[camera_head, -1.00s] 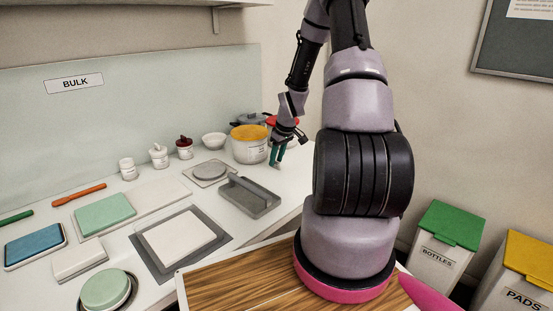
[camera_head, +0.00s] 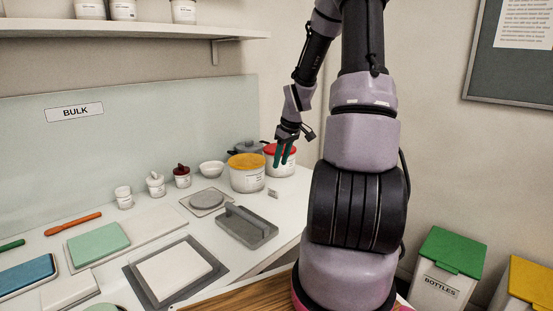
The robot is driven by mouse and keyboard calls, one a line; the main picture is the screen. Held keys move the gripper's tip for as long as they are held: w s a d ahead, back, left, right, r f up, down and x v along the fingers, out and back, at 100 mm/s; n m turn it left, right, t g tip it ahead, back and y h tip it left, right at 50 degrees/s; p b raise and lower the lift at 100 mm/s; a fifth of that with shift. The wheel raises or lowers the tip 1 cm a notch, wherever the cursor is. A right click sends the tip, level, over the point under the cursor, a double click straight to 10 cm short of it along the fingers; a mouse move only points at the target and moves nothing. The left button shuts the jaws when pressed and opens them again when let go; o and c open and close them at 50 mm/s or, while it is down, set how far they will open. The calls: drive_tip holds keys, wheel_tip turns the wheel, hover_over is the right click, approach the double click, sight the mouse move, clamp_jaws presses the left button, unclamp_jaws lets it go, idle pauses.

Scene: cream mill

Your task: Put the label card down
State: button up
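A small pale card (camera_head: 272,193), which looks like the label card, is on the white counter in front of the yellow-lidded pot (camera_head: 247,174). Its print is too small to read. My gripper (camera_head: 283,163) is above and slightly right of the card, clear of it. Its two green fingers are apart, with nothing visible between them. The fingers overlap the red-lidded pot (camera_head: 280,168) in the picture.
A grey tray with a handle (camera_head: 247,229) is left of and nearer than the card. A round grey disc on a plate (camera_head: 207,200) and small jars (camera_head: 182,177) are farther left. A dark pot (camera_head: 245,147) is behind. The counter's right edge is close to the card.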

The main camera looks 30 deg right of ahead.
drive_tip(key=s+a+r+m+t, duration=0.1)
drive_tip(key=s+a+r, duration=0.2)
drive_tip(key=r, duration=0.3)
drive_tip(key=s+a+r+m+h, duration=0.1)
drive_tip(key=s+a+r+m, duration=0.15)
drive_tip(key=r, duration=0.35)
drive_tip(key=s+a+r+m+t, duration=0.1)
drive_tip(key=s+a+r, duration=0.3)
drive_tip(key=r, duration=0.2)
drive_tip(key=s+a+r+m+t+y, duration=0.1)
drive_tip(key=s+a+r+m, duration=0.1)
drive_tip(key=s, duration=0.5)
drive_tip(key=s+a+r+m+t, duration=0.1)
drive_tip(key=s+a+r, duration=0.4)
drive_tip(key=s+r, duration=0.1)
drive_tip(key=shift+s+m+y, duration=0.35)
drive_tip(key=shift+s+y, duration=0.05)
drive_tip(key=shift+s, duration=0.1)
drive_tip(key=shift+o, duration=0.6)
drive_tip(key=shift+s, duration=0.1)
